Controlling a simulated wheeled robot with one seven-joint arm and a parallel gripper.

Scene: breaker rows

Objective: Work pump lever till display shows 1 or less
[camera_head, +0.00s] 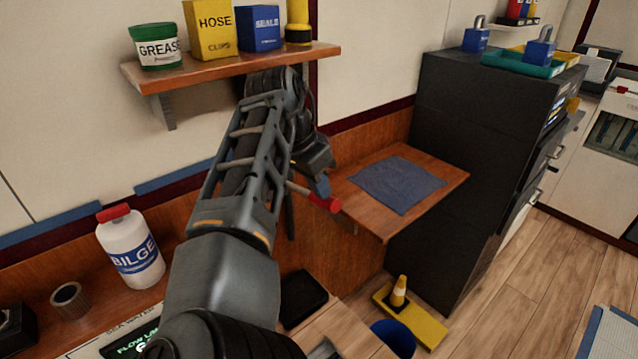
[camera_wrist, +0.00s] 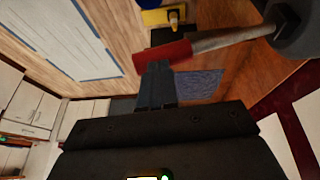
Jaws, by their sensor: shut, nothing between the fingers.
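The pump lever is a metal rod with a red grip (camera_head: 325,203), sticking out from the wooden panel below the shelf. In the wrist view its red grip (camera_wrist: 161,57) and rod cross the top, with a dark round pivot at the right. My gripper (camera_head: 322,186) is shut and empty, its fingertips right at the red grip; I cannot tell whether they touch it. The fingers also show in the wrist view (camera_wrist: 155,80). The display (camera_head: 135,345) glows green at the bottom left under "SEA WATER"; my arm covers part of it and its number is not readable.
A wooden ledge (camera_head: 448,188) with a blue cloth (camera_head: 397,184) lies right of the lever. The shelf (camera_head: 235,66) with grease, hose clips and seals is above. A white bilge bottle (camera_head: 131,250) stands left. A dark cabinet (camera_head: 470,150) bounds the right.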

